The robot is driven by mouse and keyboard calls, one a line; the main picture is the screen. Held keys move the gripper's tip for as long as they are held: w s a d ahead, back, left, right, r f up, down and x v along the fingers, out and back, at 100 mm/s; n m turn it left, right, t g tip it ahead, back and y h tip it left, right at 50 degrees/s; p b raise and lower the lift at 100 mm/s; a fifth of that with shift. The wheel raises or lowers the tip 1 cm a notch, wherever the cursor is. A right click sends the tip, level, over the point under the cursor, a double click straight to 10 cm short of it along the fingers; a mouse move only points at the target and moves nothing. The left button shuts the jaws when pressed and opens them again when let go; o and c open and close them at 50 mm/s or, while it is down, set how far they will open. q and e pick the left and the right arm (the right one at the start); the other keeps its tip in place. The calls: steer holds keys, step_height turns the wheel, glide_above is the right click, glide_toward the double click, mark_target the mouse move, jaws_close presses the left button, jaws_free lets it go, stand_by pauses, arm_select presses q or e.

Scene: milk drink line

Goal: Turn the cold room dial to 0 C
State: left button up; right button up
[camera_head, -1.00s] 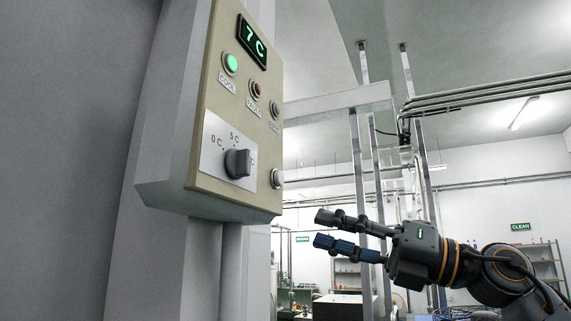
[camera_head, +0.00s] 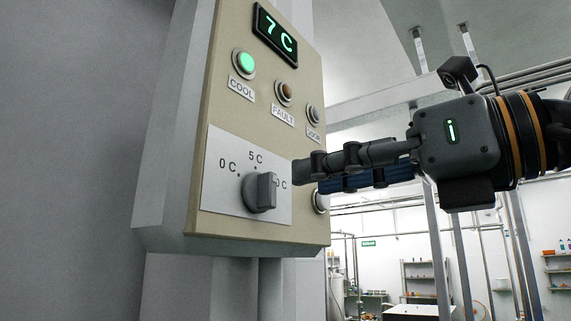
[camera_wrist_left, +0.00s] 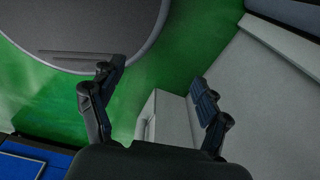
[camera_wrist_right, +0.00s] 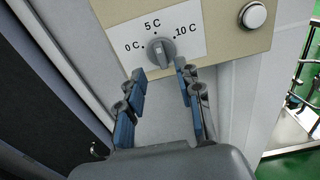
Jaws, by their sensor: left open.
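The cold room dial (camera_head: 260,192) is a dark grey knob on a white plate marked 0 C, 5 C and 10 C. It also shows in the right wrist view (camera_wrist_right: 162,50), where its grip bar is tilted and no clear pointer mark shows. The display (camera_head: 275,34) above reads 7 C. My right gripper (camera_head: 306,176) is just right of the dial, covering part of the 10 C label. In the right wrist view its fingers (camera_wrist_right: 158,74) are apart, with the dial just beyond the tips, not touching. My left gripper (camera_wrist_left: 158,78) is open and empty over a green floor.
The beige panel (camera_head: 225,120) carries a lit green COOL lamp (camera_head: 244,64), an unlit FAULT lamp (camera_head: 285,93) and a DOOR lamp (camera_head: 313,114). A round white button (camera_wrist_right: 254,15) sits right of the dial plate. Metal posts stand behind my right arm.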

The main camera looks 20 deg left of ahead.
mark_target(274, 186)
steer(key=p+x, duration=0.1)
steer(key=x, duration=0.3)
steer(key=shift+w+a+r+p, duration=0.1)
steer(key=shift+w+a+p, duration=0.15)
steer(key=shift+p, duration=0.1)
steer(key=shift+a, duration=0.3)
steer(key=shift+w+a, duration=0.1)
steer(key=shift+a, duration=0.2)
arm_select(q)
steer(key=w+r, duration=0.1)
steer(key=r, duration=0.1)
steer(key=shift+w+r, duration=0.4)
arm_select(e)
steer(key=shift+w+d, duration=0.1)
steer(key=shift+c, duration=0.6)
arm_select(q)
steer(key=shift+s, duration=0.3)
arm_select(e)
jaws_close()
